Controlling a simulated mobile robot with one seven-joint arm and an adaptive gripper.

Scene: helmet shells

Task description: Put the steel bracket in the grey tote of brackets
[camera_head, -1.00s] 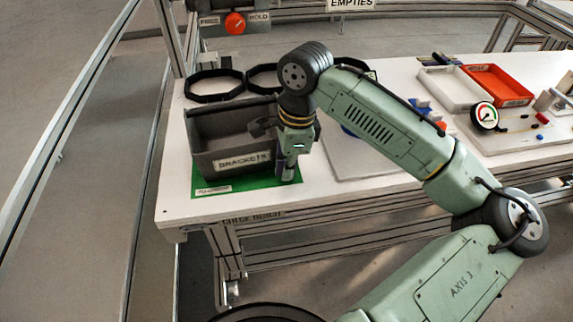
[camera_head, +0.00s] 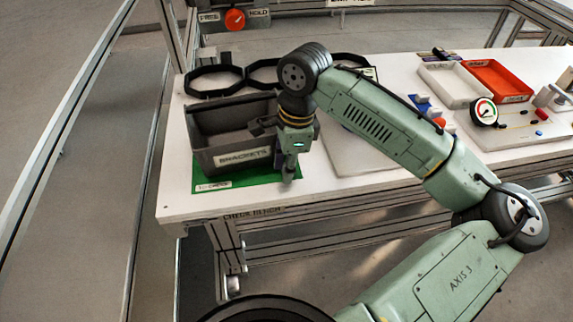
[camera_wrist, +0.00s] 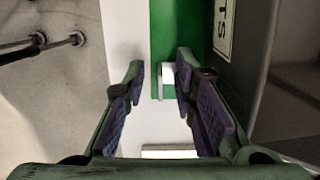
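The grey tote (camera_head: 205,160), labelled BRACKETS, stands on a green mat (camera_head: 265,182) at the left end of the white bench. My gripper (camera_head: 289,174) points down just outside the tote's front right corner, low over the mat. In the wrist view my gripper (camera_wrist: 162,72) is open, its purple pads apart. A small pale grey piece, perhaps the steel bracket (camera_wrist: 167,76), shows between the fingertips, nearer the right finger, at the mat's edge. A gap shows on its left. The tote's wall (camera_wrist: 250,70) is right of the fingers. The tote's inside is mostly hidden.
Black octagonal rings (camera_head: 214,80) lie behind the tote. A white tray (camera_head: 452,88) and a red tray (camera_head: 497,82) are at the back right, with a dial gauge (camera_head: 484,112) in front of them. The bench's front edge (camera_head: 330,204) is close to my gripper.

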